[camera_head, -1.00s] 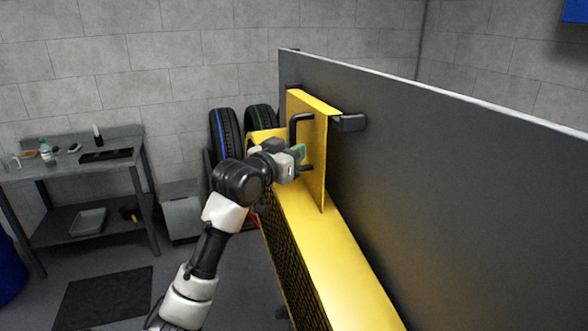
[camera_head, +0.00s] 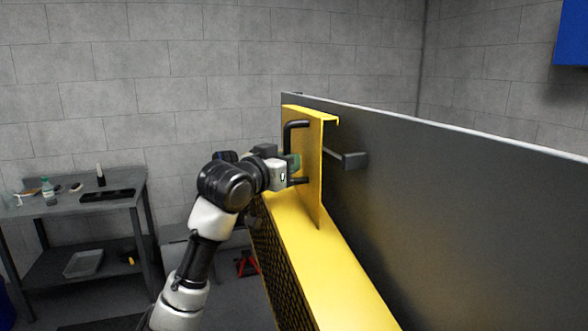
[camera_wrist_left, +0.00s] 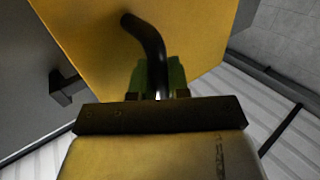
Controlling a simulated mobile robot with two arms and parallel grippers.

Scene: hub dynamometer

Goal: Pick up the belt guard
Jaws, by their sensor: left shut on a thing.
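The belt guard (camera_head: 315,135) is a yellow plate with a bent top lip and a black bar handle (camera_head: 287,137). It stands upright beside the dark panel, with a gap between them. My left gripper (camera_head: 291,163) is shut on the handle, its green fingertips around the bar. In the left wrist view the handle (camera_wrist_left: 147,38) runs down between the fingers (camera_wrist_left: 160,78), in front of the yellow guard (camera_wrist_left: 85,25). My right gripper is not in view.
A yellow beam with a mesh side (camera_head: 330,270) runs below the guard. A bench (camera_head: 75,205) with small items stands at the left.

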